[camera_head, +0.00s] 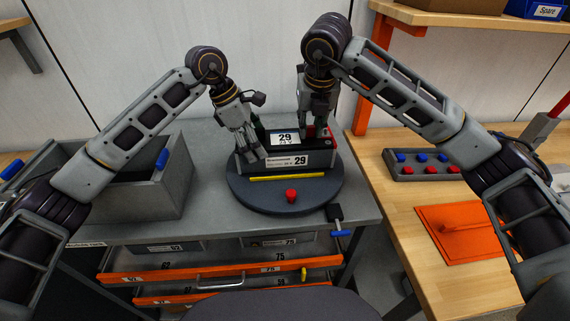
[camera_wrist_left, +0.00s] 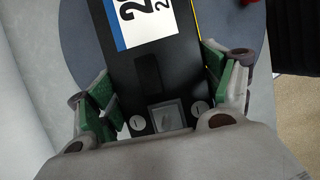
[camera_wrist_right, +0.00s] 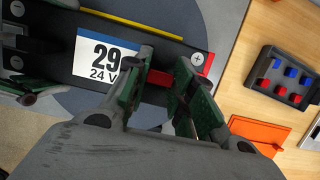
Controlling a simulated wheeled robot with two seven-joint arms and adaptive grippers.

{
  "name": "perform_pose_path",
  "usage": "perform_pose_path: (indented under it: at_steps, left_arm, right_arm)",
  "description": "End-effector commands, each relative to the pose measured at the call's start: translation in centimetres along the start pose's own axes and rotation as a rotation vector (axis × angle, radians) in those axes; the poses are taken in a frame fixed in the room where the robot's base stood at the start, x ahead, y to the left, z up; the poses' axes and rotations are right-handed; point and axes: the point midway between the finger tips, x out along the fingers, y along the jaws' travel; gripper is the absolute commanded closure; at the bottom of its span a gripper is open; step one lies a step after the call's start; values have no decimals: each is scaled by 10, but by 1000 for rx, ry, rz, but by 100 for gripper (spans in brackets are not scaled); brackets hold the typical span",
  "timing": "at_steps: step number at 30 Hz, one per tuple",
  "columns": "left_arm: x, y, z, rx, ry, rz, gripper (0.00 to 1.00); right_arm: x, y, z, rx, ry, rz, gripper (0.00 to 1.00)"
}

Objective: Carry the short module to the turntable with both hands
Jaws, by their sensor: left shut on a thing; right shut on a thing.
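The short module (camera_head: 288,160), a dark block labelled 29, is over the round dark turntable (camera_head: 252,200) and looks set down on it; any small gap underneath cannot be told. My left gripper (camera_head: 245,140) is shut on the module's left end; in the left wrist view its green pads flank the black case (camera_wrist_left: 150,75). My right gripper (camera_head: 318,122) is shut at the module's right end; in the right wrist view its fingers (camera_wrist_right: 163,75) are around a red part beside the 29 label (camera_wrist_right: 103,58), near the plus terminal.
A yellow bar (camera_head: 287,178) and a red knob (camera_head: 291,196) are at the turntable's front. A grey bin (camera_head: 180,190) stands left. Orange-fronted drawers (camera_head: 225,275) are below. A wooden bench (camera_head: 400,215) at right holds a button tray (camera_head: 425,170) and an orange plate (camera_head: 455,240).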

Motion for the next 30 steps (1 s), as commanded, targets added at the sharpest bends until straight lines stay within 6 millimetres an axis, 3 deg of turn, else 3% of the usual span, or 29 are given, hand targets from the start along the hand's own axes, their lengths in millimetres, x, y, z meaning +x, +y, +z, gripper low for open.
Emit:
perform_pose_path:
  at_steps: [18, 19, 23, 30]
  left_arm:
    - [8, 1, -4, -1, -2, 4, 91]
    - [9, 1, -4, -2, 0, 1, 16]
    - [9, 0, -4, -2, 0, 1, 0]
    - [9, 0, -4, -1, 0, 0, 0]
  right_arm:
    - [9, 0, -3, 0, -2, 1, 100]
    - [10, 0, -3, 0, 1, -1, 72]
    - [9, 0, -3, 0, 0, 0, 55]
    - [9, 0, -3, 0, 0, 0, 54]
